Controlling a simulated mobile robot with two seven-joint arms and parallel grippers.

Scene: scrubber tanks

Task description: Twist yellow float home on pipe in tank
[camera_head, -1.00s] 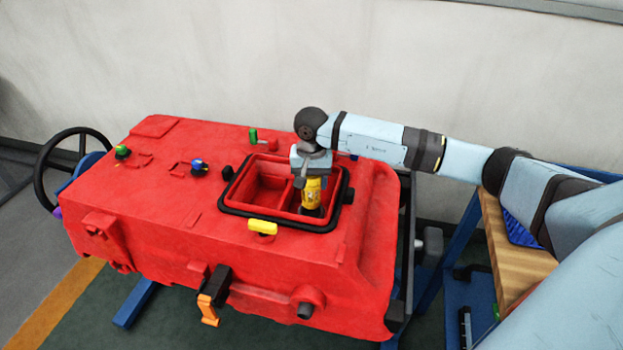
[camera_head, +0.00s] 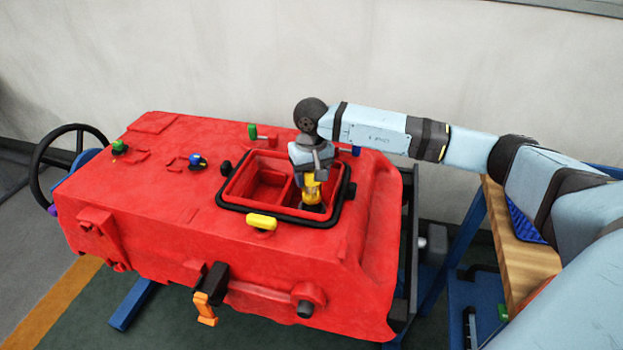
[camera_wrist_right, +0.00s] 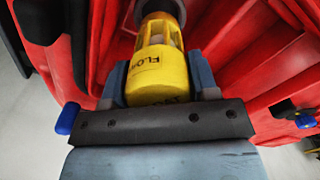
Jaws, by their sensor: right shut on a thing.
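The yellow float (camera_head: 311,191) is a cage-like cylinder in the right compartment of the red tank's opening (camera_head: 252,208). In the right wrist view the float (camera_wrist_right: 158,75) shows the printed word FLOAT and lies between my fingers. My right gripper (camera_head: 312,182) points down into the opening and is shut on the float. The same gripper (camera_wrist_right: 160,82) has one finger on each side of it. A dark round end of the pipe (camera_wrist_right: 160,10) shows beyond the float; how far the float is seated on it cannot be told. My left gripper is not in view.
A black rim with a yellow latch (camera_head: 262,221) surrounds the opening. Green (camera_head: 252,131) and blue (camera_head: 356,151) tabs stand behind it. An orange-handled lever (camera_head: 206,309) hangs at the tank's front. A wooden-topped blue bench (camera_head: 518,250) stands at the right.

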